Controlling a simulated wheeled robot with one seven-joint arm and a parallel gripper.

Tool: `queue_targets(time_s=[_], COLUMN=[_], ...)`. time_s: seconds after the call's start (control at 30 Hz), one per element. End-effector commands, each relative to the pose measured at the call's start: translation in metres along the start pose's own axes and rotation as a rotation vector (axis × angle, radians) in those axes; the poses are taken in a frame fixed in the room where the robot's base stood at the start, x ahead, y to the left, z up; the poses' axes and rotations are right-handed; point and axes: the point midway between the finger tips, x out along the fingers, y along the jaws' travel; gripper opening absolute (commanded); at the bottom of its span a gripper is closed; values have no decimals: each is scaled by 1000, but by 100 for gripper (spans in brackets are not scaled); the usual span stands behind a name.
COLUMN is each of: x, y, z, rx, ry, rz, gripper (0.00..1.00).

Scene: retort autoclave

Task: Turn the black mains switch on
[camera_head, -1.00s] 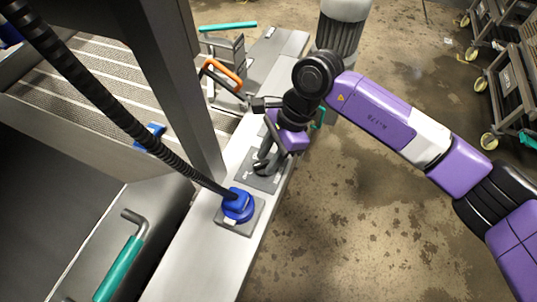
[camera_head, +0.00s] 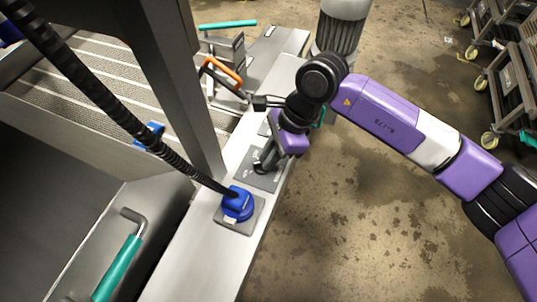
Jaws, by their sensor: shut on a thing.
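A dark grey plate (camera_head: 262,180) lies on the pale metal ledge beside the machine. The black mains switch (camera_head: 262,162) stands on this plate, small and mostly hidden by my gripper. My gripper (camera_head: 268,158) comes down over the plate from the upper right, its fingers shut on the black switch. The exact position of the switch is hard to make out behind the fingers.
A blue plug (camera_head: 238,205) with a black ribbed hose (camera_head: 120,112) sits on the ledge just below the switch plate. An orange handle (camera_head: 222,71) and a teal handle (camera_head: 120,268) are nearby. Wheeled racks (camera_head: 505,85) stand far right; the floor between is clear.

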Motion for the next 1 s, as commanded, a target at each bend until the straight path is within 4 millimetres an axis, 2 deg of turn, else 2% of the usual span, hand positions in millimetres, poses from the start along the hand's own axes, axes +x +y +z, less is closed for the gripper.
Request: queue_targets(time_s=[1.0], x=[7], y=[15], z=[6], rx=[864], ry=[0], rz=[-360], gripper=[0])
